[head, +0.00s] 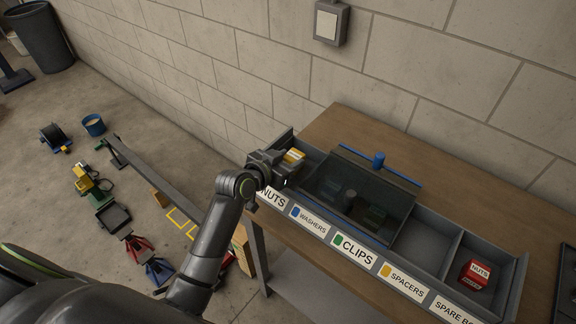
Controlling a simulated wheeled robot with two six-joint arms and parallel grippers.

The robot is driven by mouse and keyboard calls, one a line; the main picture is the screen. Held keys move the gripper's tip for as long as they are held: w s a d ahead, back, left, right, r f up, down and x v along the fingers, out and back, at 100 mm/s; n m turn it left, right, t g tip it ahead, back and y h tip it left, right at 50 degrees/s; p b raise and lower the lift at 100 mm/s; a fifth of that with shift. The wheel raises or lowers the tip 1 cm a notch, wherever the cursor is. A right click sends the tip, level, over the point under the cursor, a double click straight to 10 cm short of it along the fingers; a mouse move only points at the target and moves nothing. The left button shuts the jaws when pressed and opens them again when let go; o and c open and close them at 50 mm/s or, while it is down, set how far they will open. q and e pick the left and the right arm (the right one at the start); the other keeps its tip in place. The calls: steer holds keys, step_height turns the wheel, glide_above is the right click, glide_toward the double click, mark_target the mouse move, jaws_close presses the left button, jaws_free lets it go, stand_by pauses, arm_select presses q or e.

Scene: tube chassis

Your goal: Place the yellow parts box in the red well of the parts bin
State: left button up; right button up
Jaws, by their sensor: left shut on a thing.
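The grey parts bin (408,284) lies along the front of a wooden bench, its front labelled NUTS, WASHERS, CLIPS, SPACERS and a cut-off SPARE label. The visible colour marks are blue, green and yellow; my arm partly covers the NUTS label, and I see no red mark. My left gripper (284,170) is at the bin's left end, over the NUTS well, shut on the yellow parts box (294,155). Only part of the box shows, and I cannot tell whether it touches the well floor. My right gripper is not in view.
A dark see-through lid (332,179) with a blue bar (379,160) covers the middle wells. A red NUTS box (475,274) sits in the far right well. The well beside it looks empty. Tools and stands clutter the floor at left; a wall stands behind.

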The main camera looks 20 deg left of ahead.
arm_select(q)
step_height(320, 180, down, 2)
steer(key=shift+f, duration=0.3)
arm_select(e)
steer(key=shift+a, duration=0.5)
arm_select(q)
steer(key=shift+f, duration=0.2)
steer(key=o, duration=1)
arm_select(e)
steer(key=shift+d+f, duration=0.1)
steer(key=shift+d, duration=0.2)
arm_select(q)
steer(key=shift+r, duration=0.1)
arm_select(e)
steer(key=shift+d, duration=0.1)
